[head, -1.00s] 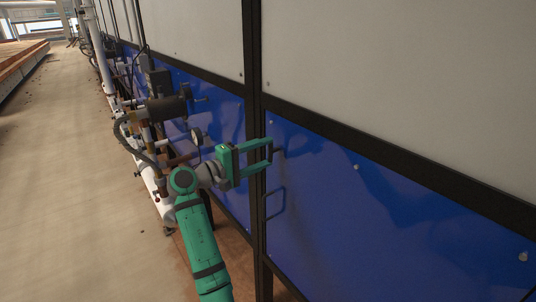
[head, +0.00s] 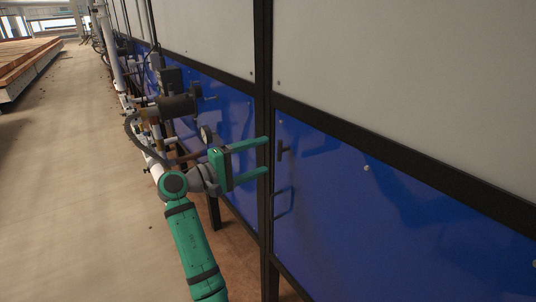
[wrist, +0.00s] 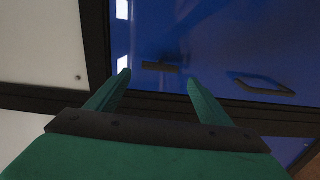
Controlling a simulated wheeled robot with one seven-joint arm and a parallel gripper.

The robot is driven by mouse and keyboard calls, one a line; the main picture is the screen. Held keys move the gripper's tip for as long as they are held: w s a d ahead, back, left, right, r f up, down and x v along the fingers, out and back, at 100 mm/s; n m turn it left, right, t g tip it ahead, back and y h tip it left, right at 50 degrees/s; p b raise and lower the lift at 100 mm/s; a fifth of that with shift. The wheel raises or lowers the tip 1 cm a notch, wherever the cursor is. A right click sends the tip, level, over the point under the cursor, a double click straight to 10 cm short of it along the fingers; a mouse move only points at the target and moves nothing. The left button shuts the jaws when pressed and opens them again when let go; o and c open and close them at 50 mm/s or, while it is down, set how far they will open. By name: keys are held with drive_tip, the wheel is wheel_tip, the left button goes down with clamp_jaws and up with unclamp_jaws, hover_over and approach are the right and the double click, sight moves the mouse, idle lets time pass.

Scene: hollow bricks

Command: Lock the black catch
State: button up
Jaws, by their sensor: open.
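The black catch (head: 280,151) is a small dark bar on the blue door (head: 400,225), near its upper left corner beside the black post. It stands upright, along the post. In the wrist view the catch (wrist: 160,67) lies just beyond and between my fingertips, apart from them. My green gripper (head: 268,155) is open and empty, its two fingers pointing at the post and the catch. The gripper (wrist: 157,76) also shows open in the wrist view. Below the catch is a thin black door handle (head: 284,202), also in the wrist view (wrist: 262,86).
A black post (head: 265,100) and rail (head: 400,153) frame the door, with grey panels (head: 400,70) above. Pipes with a dark cylinder (head: 176,106) and a gauge (head: 207,134) stand left of my gripper. The floor (head: 80,180) at left is open.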

drive_tip(key=v, duration=0.6)
wheel_tip(320, 180, down, 24)
drive_tip(key=s+d+n+t+y, duration=0.2)
drive_tip(key=n+t+y, duration=0.15)
drive_tip(key=y, duration=0.25)
drive_tip(key=s+d+f+y, duration=0.1)
drive_tip(key=s+f+y, duration=0.2)
drive_tip(key=s+f, duration=0.55)
drive_tip(key=s+f+y, duration=0.2)
drive_tip(key=s+f, duration=0.3)
drive_tip(key=f, duration=0.6)
drive_tip(key=s+d+f+m+y, duration=0.1)
drive_tip(key=s+m+y, duration=0.1)
drive_tip(key=s, duration=0.9)
drive_tip(key=s+d+f+m+y, duration=0.2)
drive_tip(key=s, duration=1)
drive_tip(key=s+d+r+m, duration=0.2)
drive_tip(key=s+r+m, duration=0.1)
drive_tip(key=s+r, duration=0.3)
drive_tip(key=s+d+r+m+t, duration=0.1)
drive_tip(key=s+d+r+m, duration=0.1)
drive_tip(key=s+r, duration=0.5)
drive_tip(key=s+m, duration=0.1)
drive_tip(key=s, duration=0.2)
drive_tip(key=shift+h, duration=0.3)
drive_tip(key=shift+d+m, duration=0.1)
drive_tip(key=shift+m, duration=0.15)
